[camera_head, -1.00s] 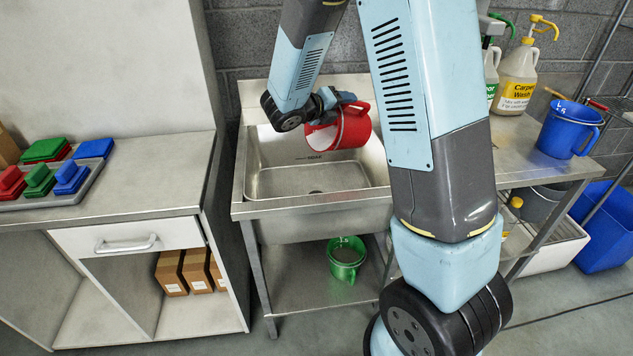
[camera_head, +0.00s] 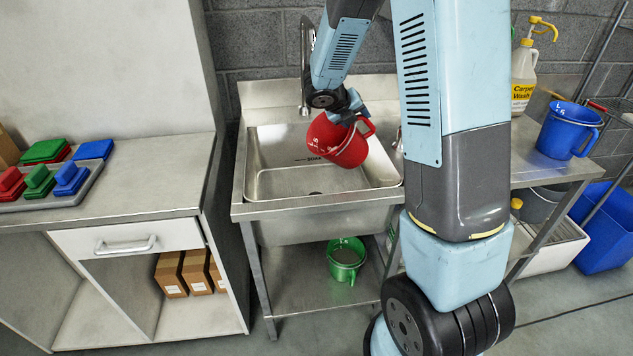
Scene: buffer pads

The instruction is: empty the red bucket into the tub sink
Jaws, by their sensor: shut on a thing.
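The red bucket (camera_head: 338,143) hangs above the tub sink (camera_head: 270,165), tilted, with its base toward the lower right of the basin. Its white markings face me, and its inside is hidden from this view. My gripper (camera_head: 350,108) is shut on the red bucket at its upper side, near the handle. The fingertips are partly hidden. The visible floor of the sink shows bare metal and a drain, with no liquid that I can make out.
A faucet (camera_head: 305,70) rises behind the sink. A blue bucket (camera_head: 568,130) and a yellow-topped jug (camera_head: 524,75) stand on the right counter. A green bucket (camera_head: 345,258) sits on the shelf below. Colored pads (camera_head: 55,170) lie on the left counter.

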